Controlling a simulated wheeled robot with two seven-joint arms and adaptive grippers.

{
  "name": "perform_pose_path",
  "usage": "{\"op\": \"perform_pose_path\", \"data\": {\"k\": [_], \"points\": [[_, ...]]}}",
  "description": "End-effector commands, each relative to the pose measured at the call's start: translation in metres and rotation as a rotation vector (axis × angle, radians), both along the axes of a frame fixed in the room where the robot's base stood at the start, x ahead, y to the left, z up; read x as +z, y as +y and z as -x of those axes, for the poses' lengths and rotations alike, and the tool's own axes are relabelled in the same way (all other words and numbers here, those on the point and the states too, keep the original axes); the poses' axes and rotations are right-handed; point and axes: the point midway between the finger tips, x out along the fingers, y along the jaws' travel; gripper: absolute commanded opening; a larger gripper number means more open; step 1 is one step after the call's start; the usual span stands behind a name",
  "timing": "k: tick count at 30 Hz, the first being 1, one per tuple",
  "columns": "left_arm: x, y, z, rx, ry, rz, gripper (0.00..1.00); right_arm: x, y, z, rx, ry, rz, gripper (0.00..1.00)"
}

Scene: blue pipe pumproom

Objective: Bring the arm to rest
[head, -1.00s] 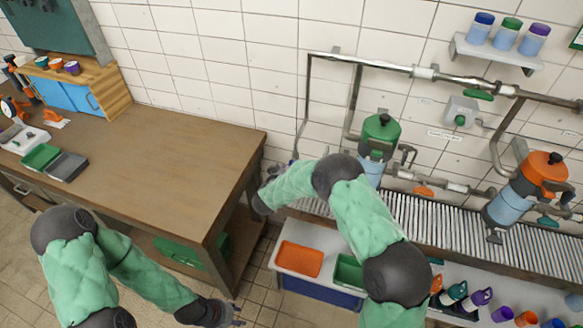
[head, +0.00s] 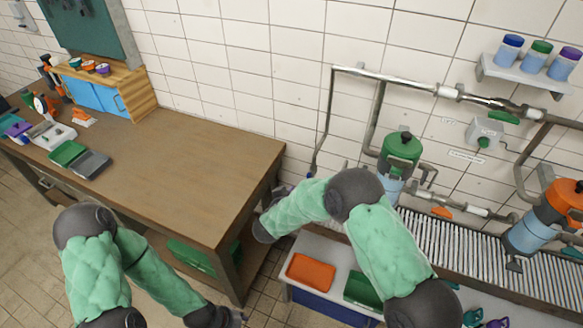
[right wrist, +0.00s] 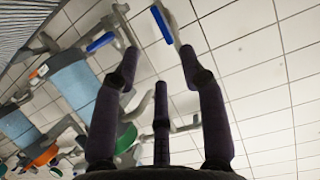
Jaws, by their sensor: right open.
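My right arm, in a green padded sleeve, is bent at the lower middle of the head view. Its gripper (head: 280,192) points away toward the wall and is mostly hidden by the forearm. In the right wrist view the right gripper (right wrist: 158,55) has its dark fingers spread apart, with nothing between them. My left arm hangs at the lower left of the head view, in front of the wooden table. Its gripper (head: 236,318) is cut by the bottom edge, too little seen to tell its jaws.
A brown table (head: 190,165) stands left. Right of it are an orange tray (head: 311,272) and a green tray (head: 361,290). Wall pipes (head: 400,82), a green-topped canister (head: 402,150) and an orange-topped canister (head: 562,205) stand along a ribbed conveyor (head: 452,248). Floor shows between table and trays.

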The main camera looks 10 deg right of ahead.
Motion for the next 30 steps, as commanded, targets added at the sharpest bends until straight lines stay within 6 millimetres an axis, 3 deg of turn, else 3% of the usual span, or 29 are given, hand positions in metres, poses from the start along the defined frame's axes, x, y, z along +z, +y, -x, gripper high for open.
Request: {"op": "perform_pose_path", "data": {"k": [5, 8, 11, 14, 18, 21, 25, 30], "points": [[0.000, 0.000, 0.000, 0.000, 0.000, 0.000, 0.40, -0.002, 0.000, 0.000, 0.002, 0.003, -0.002, 0.42], [-0.004, 0.000, 0.000, 0.000, 0.000, 0.000, 0.40, -0.018, -0.002, 0.002, 0.030, 0.024, -0.018, 0.42], [-0.013, 0.000, 0.000, 0.000, 0.000, 0.000, 0.40, -0.056, -0.002, 0.009, 0.101, 0.082, -0.069, 0.42], [-0.024, 0.000, 0.000, 0.000, 0.000, 0.000, 0.40, -0.112, -0.001, 0.031, 0.199, 0.187, -0.161, 0.42], [-0.039, 0.000, 0.000, 0.000, 0.000, 0.000, 0.40, -0.185, 0.008, 0.086, 0.324, 0.373, -0.322, 0.42], [-0.048, 0.000, 0.000, 0.000, 0.000, 0.000, 0.40, -0.225, 0.016, 0.136, 0.388, 0.513, -0.437, 0.42], [-0.059, 0.000, 0.000, 0.000, 0.000, 0.000, 0.40, -0.261, 0.027, 0.209, 0.448, 0.700, -0.581, 0.42], [-0.068, 0.000, 0.000, 0.000, 0.000, 0.000, 0.40, -0.280, 0.038, 0.287, 0.493, 0.889, -0.718, 0.42]]}}
